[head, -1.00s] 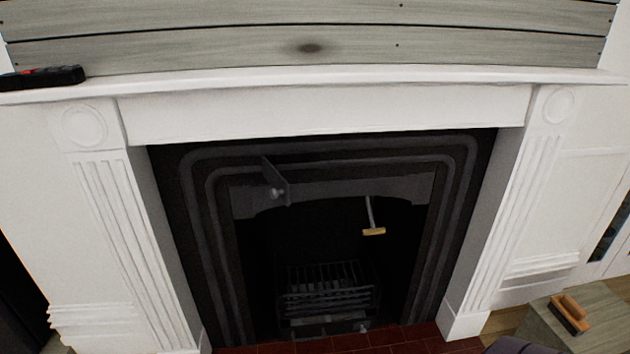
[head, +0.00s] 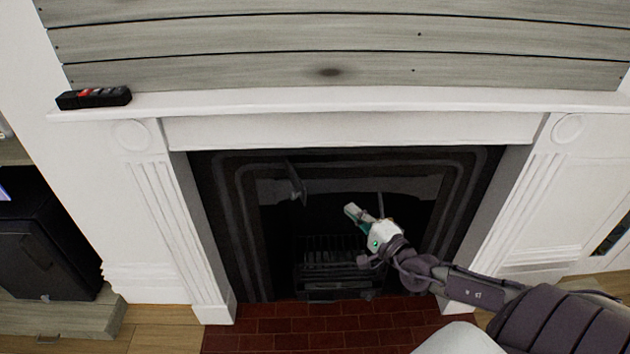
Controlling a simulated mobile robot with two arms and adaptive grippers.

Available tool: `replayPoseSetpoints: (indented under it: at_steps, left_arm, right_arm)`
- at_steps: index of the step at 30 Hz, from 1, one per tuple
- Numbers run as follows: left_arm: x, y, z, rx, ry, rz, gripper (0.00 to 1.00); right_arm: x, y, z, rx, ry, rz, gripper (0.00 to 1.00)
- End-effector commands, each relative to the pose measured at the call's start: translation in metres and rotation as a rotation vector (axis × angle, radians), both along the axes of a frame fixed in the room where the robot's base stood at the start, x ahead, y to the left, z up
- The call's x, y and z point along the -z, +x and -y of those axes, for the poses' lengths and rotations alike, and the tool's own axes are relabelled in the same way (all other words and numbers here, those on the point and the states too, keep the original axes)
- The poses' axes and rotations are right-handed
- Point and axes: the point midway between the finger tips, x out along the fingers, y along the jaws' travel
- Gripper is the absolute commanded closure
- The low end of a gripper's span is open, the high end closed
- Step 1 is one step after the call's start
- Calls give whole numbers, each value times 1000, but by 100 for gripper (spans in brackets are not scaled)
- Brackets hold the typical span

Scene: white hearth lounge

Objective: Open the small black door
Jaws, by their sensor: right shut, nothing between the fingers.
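A small black door (head: 297,182) with a little knob is at the upper left of the fireplace opening. It looks turned out at an angle from the dark surround, but how far is hard to tell. My right gripper (head: 353,211) is in front of the fireplace opening, to the right of the small door and a little lower. It is shut and empty, apart from the door in the picture. My left gripper is not in view.
A white mantel (head: 350,101) frames the fireplace, with a black and red object (head: 95,97) on its left end. A grate (head: 335,265) sits low in the opening. Red tiles (head: 270,327) lie in front. A black cabinet (head: 40,245) stands at the left.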

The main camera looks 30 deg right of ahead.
Motion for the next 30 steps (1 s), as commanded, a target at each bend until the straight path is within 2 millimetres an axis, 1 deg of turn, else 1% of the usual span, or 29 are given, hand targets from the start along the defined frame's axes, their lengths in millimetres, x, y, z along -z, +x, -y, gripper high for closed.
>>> replayPoseSetpoints:
  at_steps: [1, 3, 5, 8, 18, 20, 22, 24, 27, 30]
  left_arm:
    - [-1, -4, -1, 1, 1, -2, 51]
    - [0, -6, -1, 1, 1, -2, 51]
    - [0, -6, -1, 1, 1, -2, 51]
    - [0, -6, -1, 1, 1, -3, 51]
    - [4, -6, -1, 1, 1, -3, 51]
    - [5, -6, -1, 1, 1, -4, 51]
    - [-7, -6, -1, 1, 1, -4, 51]
    - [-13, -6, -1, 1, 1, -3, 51]
    - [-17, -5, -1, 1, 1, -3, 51]
    - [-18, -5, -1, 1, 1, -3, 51]
  right_arm:
    - [-1, 1, 1, -10, -43, -8, 100]
    - [0, 5, 1, -15, -69, -10, 100]
    - [0, 10, 1, -14, -71, -9, 100]
    - [-1, 23, 0, -13, -66, -6, 100]
    - [0, 91, -3, -12, -62, -4, 100]
    - [0, 102, -4, -12, -63, -5, 100]
    - [-4, 104, -16, -15, -56, -9, 100]
    - [-4, 105, -26, -14, -57, -9, 100]
    - [-2, 108, -36, -13, -58, -8, 100]
    - [-1, 108, -41, -13, -61, -8, 100]
